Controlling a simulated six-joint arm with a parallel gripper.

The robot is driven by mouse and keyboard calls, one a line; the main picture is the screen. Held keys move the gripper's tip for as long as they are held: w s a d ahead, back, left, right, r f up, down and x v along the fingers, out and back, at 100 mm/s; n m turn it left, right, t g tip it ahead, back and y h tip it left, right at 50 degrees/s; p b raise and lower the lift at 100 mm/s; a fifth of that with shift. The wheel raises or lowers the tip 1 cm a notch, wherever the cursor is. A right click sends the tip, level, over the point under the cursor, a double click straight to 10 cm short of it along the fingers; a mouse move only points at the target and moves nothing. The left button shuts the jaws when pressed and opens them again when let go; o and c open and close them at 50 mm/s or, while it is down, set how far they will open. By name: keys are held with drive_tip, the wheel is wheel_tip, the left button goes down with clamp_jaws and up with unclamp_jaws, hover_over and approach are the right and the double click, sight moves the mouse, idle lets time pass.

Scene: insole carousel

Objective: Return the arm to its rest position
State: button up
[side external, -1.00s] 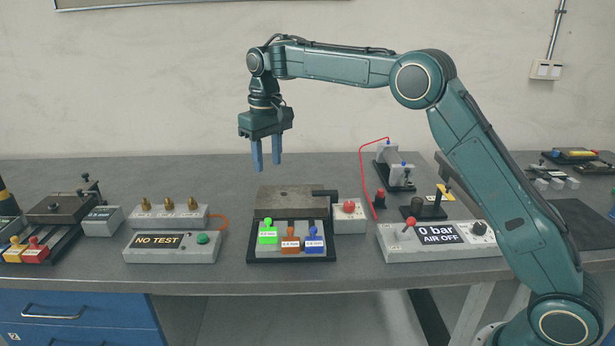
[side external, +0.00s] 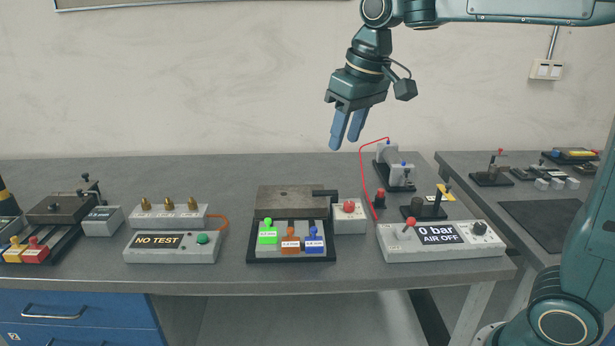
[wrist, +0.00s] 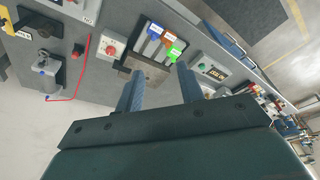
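My gripper (side external: 348,142) is up in the air above the bench, tilted, with its two blue fingers apart and nothing between them. In the wrist view its fingers (wrist: 158,88) also stand apart and empty. Below it and to the left stands the fixture with a dark metal block (side external: 292,200) and green, orange and blue tabbed pieces (side external: 290,240). These tabbed pieces also show in the wrist view (wrist: 162,42). My gripper touches nothing.
The grey bench (side external: 340,272) carries the "NO TEST" box (side external: 160,241), the "0 bar AIR OFF" panel (side external: 440,237), a red-hosed stand (side external: 393,165) and a clamp unit (side external: 62,208). A second bench (side external: 535,215) stands at right. The air around my gripper is free.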

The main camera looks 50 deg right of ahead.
drive_tip(key=s+f+t, duration=0.1)
drive_tip(key=s+f, duration=0.2)
drive_tip(key=s, duration=0.7)
drive_tip(key=s+f+t, duration=0.1)
drive_tip(key=s+f, duration=0.3)
drive_tip(key=s, duration=0.6)
drive_tip(key=shift+s+d+f+t, duration=0.2)
drive_tip(key=shift+d+t, duration=0.1)
drive_tip(key=shift+d, duration=0.15)
drive_tip(key=shift+w, duration=0.2)
drive_tip(key=w+a+r, duration=0.1)
drive_tip(key=w+r, duration=0.2)
drive_tip(key=w, duration=1.3)
drive_tip(key=shift+g, duration=0.5)
drive_tip(key=w+f, duration=0.2)
drive_tip(key=w, duration=0.4)
drive_tip(key=w+a+f, duration=0.1)
drive_tip(key=w+f, duration=0.2)
drive_tip(key=w, duration=0.3)
drive_tip(key=w+a+f, duration=0.1)
drive_tip(key=w+f, duration=0.1)
drive_tip(key=w, duration=0.4)
drive_tip(key=shift+a+f, duration=0.15)
drive_tip(key=shift+f, duration=0.25)
